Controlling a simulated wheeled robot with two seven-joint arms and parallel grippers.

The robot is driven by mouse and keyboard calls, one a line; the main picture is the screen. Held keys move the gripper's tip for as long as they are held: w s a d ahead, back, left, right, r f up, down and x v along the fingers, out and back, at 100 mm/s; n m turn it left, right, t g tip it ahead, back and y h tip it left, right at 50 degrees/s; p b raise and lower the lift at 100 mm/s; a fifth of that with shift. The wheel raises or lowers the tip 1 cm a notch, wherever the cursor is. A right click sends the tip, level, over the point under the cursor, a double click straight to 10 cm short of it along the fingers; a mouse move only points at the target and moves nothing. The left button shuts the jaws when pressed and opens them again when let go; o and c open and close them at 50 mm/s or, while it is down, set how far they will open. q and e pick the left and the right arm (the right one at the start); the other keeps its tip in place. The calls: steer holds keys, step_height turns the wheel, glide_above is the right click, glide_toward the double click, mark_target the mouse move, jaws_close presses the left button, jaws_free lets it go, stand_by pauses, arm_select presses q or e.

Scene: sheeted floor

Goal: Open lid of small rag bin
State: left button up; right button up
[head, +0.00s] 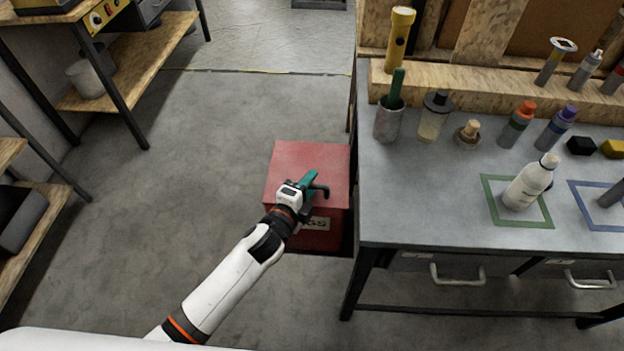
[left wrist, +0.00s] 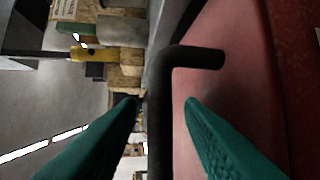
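The small rag bin (head: 318,238) is a red box on the floor beside the workbench, with a partly covered label ending in "GS" on its front. Its flat red lid (head: 300,157) lies shut on top. A dark bent handle (head: 322,190) stands at the lid; in the left wrist view the handle (left wrist: 160,120) runs between my fingers. My left gripper (head: 312,184) has green fingers and is over the bin's front part. In the left wrist view its fingertips (left wrist: 163,100) are apart, one on each side of the handle, with visible gaps. My right gripper is in neither view.
The workbench (head: 400,215) stands close on the bin's right, holding a white bottle (head: 528,184), cups and several small containers. A shelf unit (head: 150,65) stands at the left. The grey floor (head: 190,190) left of the bin is clear.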

arm_select(q)
steer(key=shift+w+d+f, duration=0.15)
steer(key=shift+w+d, duration=0.15)
steer(key=shift+w, duration=0.45)
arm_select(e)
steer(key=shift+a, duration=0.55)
arm_select(q)
steer(key=shift+c, duration=0.5)
jaws_close()
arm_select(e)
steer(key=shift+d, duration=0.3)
